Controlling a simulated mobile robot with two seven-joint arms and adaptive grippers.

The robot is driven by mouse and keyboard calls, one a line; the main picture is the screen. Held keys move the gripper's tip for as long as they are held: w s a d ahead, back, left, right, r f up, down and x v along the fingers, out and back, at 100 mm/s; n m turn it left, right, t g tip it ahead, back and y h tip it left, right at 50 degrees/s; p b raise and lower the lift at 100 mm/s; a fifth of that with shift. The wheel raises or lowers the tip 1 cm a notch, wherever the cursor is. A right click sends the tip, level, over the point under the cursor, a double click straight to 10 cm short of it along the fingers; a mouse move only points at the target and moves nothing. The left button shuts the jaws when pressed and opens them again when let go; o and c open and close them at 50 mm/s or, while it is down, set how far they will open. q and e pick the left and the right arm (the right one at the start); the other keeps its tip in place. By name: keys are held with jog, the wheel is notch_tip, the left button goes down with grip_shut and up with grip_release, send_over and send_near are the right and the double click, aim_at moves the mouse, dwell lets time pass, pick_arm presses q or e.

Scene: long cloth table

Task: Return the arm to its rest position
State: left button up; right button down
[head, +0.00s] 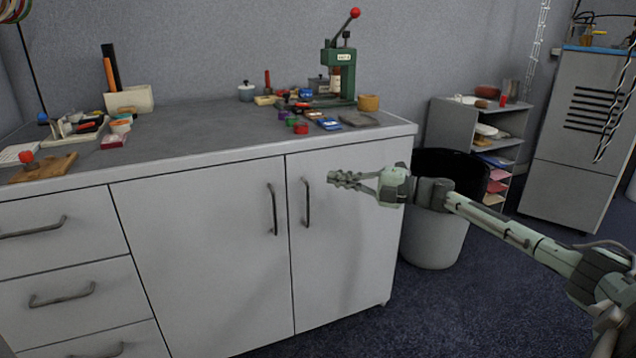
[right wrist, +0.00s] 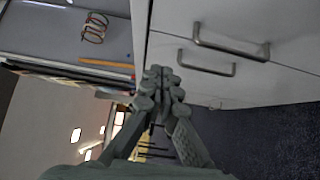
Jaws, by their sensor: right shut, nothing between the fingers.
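My right gripper (head: 342,179) is in the middle of the head view, at the end of my right arm, which comes in from the right. It is shut and empty, in front of the right cabinet door (head: 355,235) and a little to the right of that door's handle (head: 306,202). In the right wrist view the gripper's fingertips (right wrist: 160,78) are together with nothing between them. I cannot tell whether the fingers touch the door. My left gripper does not show in either view.
The grey cabinet's top (head: 200,130) holds a green press (head: 340,75) and several small items. A pale bin (head: 433,235) stands to the right of the cabinet, behind my arm. Beyond are a grey shelf (head: 446,119) and a tall grey unit (head: 568,170). Floor (head: 440,310) is clear.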

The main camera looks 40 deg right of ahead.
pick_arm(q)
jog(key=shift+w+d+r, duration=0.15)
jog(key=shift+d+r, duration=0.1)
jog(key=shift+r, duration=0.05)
pick_arm(e)
jog(key=shift+s+d, duration=0.4)
jog(key=shift+d, duration=0.4)
jog(key=shift+a+f, duration=0.1)
